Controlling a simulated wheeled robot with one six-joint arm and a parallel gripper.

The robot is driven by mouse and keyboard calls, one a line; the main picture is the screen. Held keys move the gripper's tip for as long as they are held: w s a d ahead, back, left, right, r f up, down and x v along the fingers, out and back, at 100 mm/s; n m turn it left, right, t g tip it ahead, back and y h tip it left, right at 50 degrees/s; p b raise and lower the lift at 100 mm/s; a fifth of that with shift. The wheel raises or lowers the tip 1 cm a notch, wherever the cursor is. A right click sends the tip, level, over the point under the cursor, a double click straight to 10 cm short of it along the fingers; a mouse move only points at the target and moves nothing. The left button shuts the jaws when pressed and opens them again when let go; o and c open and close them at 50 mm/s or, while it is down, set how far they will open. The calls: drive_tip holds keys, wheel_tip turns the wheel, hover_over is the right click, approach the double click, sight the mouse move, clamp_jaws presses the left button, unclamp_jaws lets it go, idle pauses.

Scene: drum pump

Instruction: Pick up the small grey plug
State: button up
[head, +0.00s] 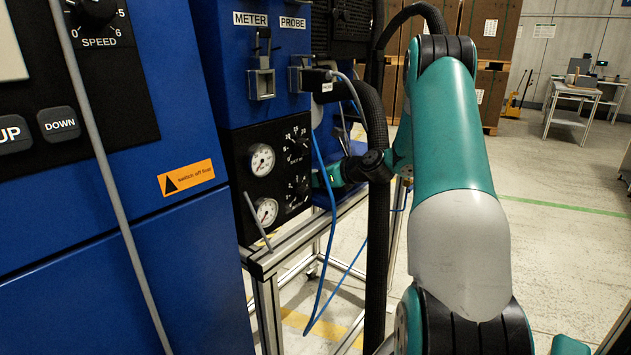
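At the socket labelled PROBE on the blue cabinet, a small dark grey plug (317,79) with a white tag sits at the holder, with a thin grey cable running from it. I cannot tell for sure that it is the task's plug. The METER holder (262,82) to its left looks empty. The end of my teal arm, with my gripper (328,177), is below the plug, beside the gauge panel. The fingers are too small and partly hidden by the arm and black hose, so their opening cannot be made out.
A black panel with gauges (262,160) and knobs is under the holders. A thick black hose (375,230) and a blue cable (331,240) hang in front of the metal frame (265,262). A grey cable (100,150) crosses the left cabinet. Open floor lies to the right.

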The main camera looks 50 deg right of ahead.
drive_tip(key=shift+w+f, duration=0.1)
drive_tip(key=shift+w, duration=0.1)
drive_tip(key=c, duration=1.2)
drive_tip(key=shift+r, duration=0.2)
